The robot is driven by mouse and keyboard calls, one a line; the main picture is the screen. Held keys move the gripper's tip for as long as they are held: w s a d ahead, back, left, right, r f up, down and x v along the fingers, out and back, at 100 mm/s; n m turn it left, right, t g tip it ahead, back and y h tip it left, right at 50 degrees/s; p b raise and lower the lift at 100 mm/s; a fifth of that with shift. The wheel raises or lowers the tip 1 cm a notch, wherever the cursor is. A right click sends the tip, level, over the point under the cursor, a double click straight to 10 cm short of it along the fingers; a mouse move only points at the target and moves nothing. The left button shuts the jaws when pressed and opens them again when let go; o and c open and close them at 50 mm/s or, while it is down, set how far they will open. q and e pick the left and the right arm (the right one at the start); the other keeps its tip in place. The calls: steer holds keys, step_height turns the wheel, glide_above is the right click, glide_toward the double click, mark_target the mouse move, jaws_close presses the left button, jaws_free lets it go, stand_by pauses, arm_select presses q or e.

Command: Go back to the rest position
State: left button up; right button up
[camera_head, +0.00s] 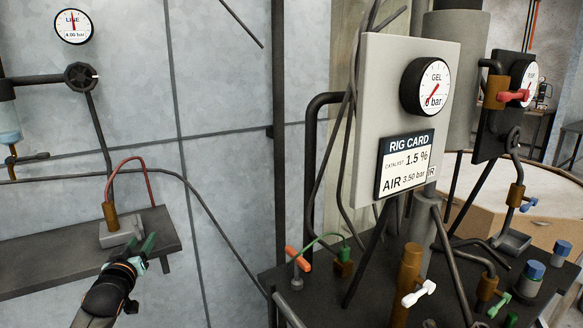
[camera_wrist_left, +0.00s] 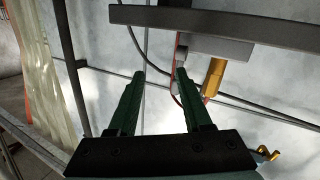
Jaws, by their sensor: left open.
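My left gripper (camera_head: 144,254) is at the lower left of the head view, in front of the dark wall shelf (camera_head: 60,262). Its green fingers are apart with nothing between them. In the left wrist view the gripper (camera_wrist_left: 159,75) is also open and empty, with the shelf (camera_wrist_left: 230,30) beyond its fingertips. On the shelf a brass fitting (camera_head: 111,216) with a red hose (camera_head: 150,180) stands by a grey block (camera_head: 121,235). I cannot tell the exact gap between fingers and shelf. My right gripper is not in view.
A grey panel with a GEL gauge (camera_head: 426,87) and a rig card (camera_head: 405,163) stands at right. Below it, a dark bench (camera_head: 325,290) carries a brass cylinder (camera_head: 408,270), valves and hoses. A LINE gauge (camera_head: 73,26) hangs on the wall. A loose dark hose crosses the wall right of the shelf.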

arm_select(q)
steer(key=s+d+f+m+g+h, duration=0.1)
steer(key=s+d+f+m, duration=0.1)
steer(key=s+d+f, duration=0.4)
steer(key=s+d+f+m+g+h, duration=0.1)
steer(key=s+f+m, duration=0.25)
steer(key=f, duration=0.45)
steer(key=s+d+f+m+g+h, duration=0.1)
steer(key=s+d+f+m, duration=0.1)
steer(key=s+d+f, duration=0.35)
steer(key=s+d+f+g, duration=0.1)
steer(key=s+f, duration=0.3)
steer(key=s, duration=0.4)
steer(key=s+d+f+n+g+h, duration=0.1)
steer(key=s+d+f, duration=0.3)
steer(key=s, duration=0.5)
steer(key=s+d+f+g+h, duration=0.1)
steer(key=s+f, duration=0.3)
steer(key=s, duration=0.5)
steer(key=shift+d+f+g, duration=0.35)
steer(key=shift+d+g, duration=0.3)
steer(key=shift+g, duration=0.15)
steer(key=shift+n, duration=0.25)
